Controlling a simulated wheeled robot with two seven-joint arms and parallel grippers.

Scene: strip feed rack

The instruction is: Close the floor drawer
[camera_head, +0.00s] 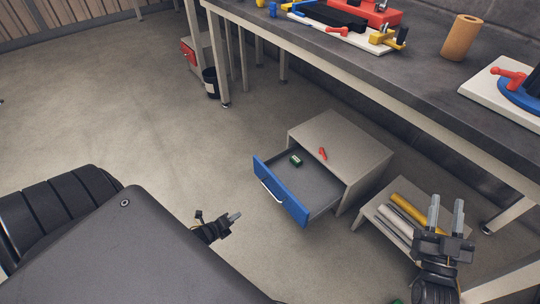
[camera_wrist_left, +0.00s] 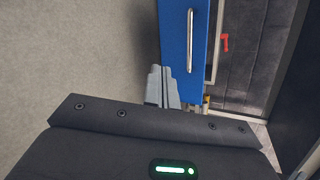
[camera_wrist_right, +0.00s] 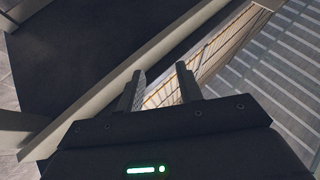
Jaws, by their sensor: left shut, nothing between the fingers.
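The floor drawer (camera_head: 280,189) has a blue front with a pale bar handle and stands pulled out of a grey cabinet (camera_head: 342,147) on the floor. A small dark green item (camera_head: 296,160) lies inside it. In the left wrist view the blue front (camera_wrist_left: 183,60) and its handle (camera_wrist_left: 190,40) fill the top middle. My left gripper (camera_head: 235,216) is shut and empty, low to the left of the drawer front and apart from it in the head view. My right gripper (camera_head: 446,214) is open with nothing between its fingers, above the low rack at the right.
A red item (camera_head: 323,153) lies on or by the cabinet top's front edge. The low rack (camera_head: 373,212) with yellow and grey rolls stands right of the cabinet. A long workbench (camera_head: 400,98) runs behind. The floor left of the drawer is clear.

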